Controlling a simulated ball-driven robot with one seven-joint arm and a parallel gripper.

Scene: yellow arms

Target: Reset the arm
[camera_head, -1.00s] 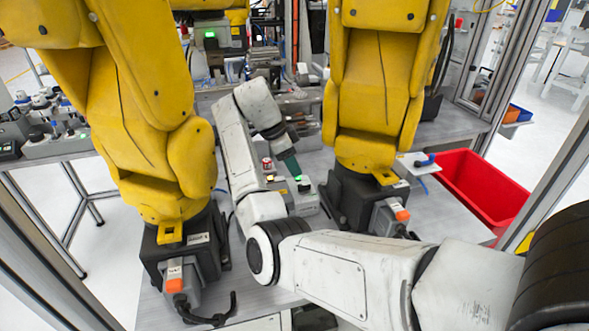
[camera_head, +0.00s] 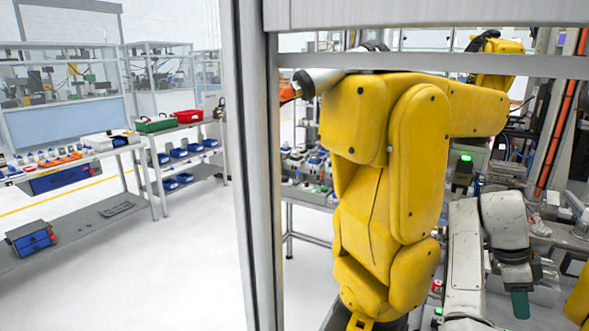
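My white arm (camera_head: 466,252) rises at the right of the head view, behind and to the right of a big yellow robot arm (camera_head: 392,190). It bends over at the top, and its end hangs down. My gripper (camera_head: 520,303) shows as a small dark green tip pointing down near the lower right. Its fingers are too small to tell apart, and I see nothing held in it. The lower part of my arm is out of the frame.
A grey metal post (camera_head: 254,170) and crossbar stand close in front. A second yellow arm (camera_head: 578,300) is cut off at the right edge. The white floor between is open.

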